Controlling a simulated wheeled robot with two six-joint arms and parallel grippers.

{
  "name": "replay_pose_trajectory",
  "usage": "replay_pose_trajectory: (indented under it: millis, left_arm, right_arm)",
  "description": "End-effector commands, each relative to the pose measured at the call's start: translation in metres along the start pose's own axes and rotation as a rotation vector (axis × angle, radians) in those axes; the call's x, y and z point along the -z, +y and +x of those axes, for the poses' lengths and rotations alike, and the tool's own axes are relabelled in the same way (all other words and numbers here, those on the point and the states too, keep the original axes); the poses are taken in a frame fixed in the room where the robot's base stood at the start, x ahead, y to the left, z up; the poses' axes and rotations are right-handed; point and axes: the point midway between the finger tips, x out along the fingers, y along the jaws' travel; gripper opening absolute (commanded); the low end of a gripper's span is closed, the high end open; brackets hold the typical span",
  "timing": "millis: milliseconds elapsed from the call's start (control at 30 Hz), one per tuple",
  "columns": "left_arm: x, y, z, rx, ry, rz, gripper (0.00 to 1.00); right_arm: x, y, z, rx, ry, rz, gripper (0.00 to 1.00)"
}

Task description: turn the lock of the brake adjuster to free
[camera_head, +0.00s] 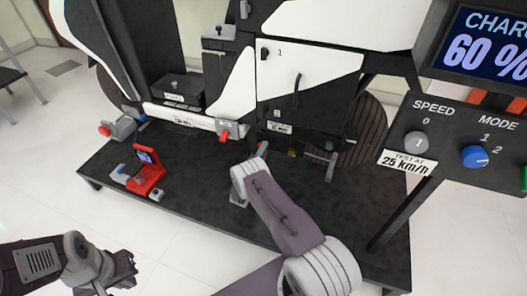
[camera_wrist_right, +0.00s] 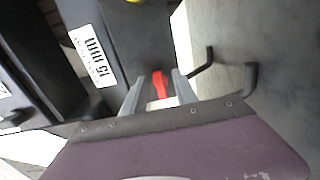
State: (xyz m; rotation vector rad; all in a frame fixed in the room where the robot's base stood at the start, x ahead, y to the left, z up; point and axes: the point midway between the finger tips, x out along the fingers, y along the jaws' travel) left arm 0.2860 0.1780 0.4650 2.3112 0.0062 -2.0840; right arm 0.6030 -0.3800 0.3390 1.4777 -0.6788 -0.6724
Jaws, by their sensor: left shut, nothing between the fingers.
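In the right wrist view, a red lever (camera_wrist_right: 160,84) stands on a dark unit next to a white label reading 15 mm (camera_wrist_right: 91,56). I take it for the brake adjuster's lock. My right gripper (camera_wrist_right: 158,74) has its two grey fingers apart, one on each side of the red lever, with gaps visible; contact cannot be told. In the head view my right arm reaches to the rig's lower middle and the lever is hard to make out there. My left gripper (camera_head: 128,268) is shut and empty at the lower left, away from the rig.
A black base plate (camera_head: 205,180) carries the rig. A red device with a small screen (camera_head: 147,172) lies on its left. A control panel (camera_head: 455,140) stands at right. Bent dark rods (camera_wrist_right: 204,62) are beside the right fingers.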

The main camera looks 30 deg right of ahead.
Motion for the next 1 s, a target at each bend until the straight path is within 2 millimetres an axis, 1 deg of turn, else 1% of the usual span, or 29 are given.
replay_pose_trajectory:
  millis: [67, 167, 267, 300, 400, 500, 600, 700, 1000]
  left_arm:
    - [0.0, 0.0, 0.0, 0.0, 0.0, 0.0, 0.0]
    - [0.001, 0.0, -0.008, 0.0, 0.0, 0.0, 0.0]
    - [0.003, 0.001, -0.024, 0.0, 0.0, 0.0, 0.0]
    - [0.003, 0.001, -0.03, 0.0, 0.0, 0.0, 0.0]
    - [0.004, 0.001, -0.041, 0.0, 0.0, 0.0, 0.0]
    - [0.005, 0.001, -0.048, 0.0, 0.0, 0.0, 0.0]
    - [0.005, 0.001, -0.051, 0.0, 0.0, 0.0, 0.0]
    - [0.005, 0.001, -0.051, 0.0, 0.0, 0.0, 0.0]
    - [0.005, 0.001, -0.05, 0.0, 0.0, 0.0, 0.0]
  right_arm:
    - [0.0, 0.001, 0.0, -0.001, 0.0, 0.0, 0.35]
    - [0.001, 0.004, -0.007, 0.0, 0.001, 0.0, 0.35]
    - [0.001, 0.007, -0.028, 0.002, 0.004, -0.004, 0.35]
    - [0.002, 0.007, -0.038, 0.002, 0.005, -0.003, 0.35]
    - [0.001, 0.006, -0.06, 0.002, 0.005, -0.003, 0.35]
    - [0.001, 0.004, -0.078, 0.002, 0.004, -0.002, 0.35]
    - [0.001, 0.002, -0.088, 0.0, 0.003, -0.002, 0.35]
    - [0.0, 0.001, -0.091, 0.0, 0.0, 0.0, 0.35]
    - [0.0, 0.0, -0.091, 0.0, 0.0, 0.0, 0.35]
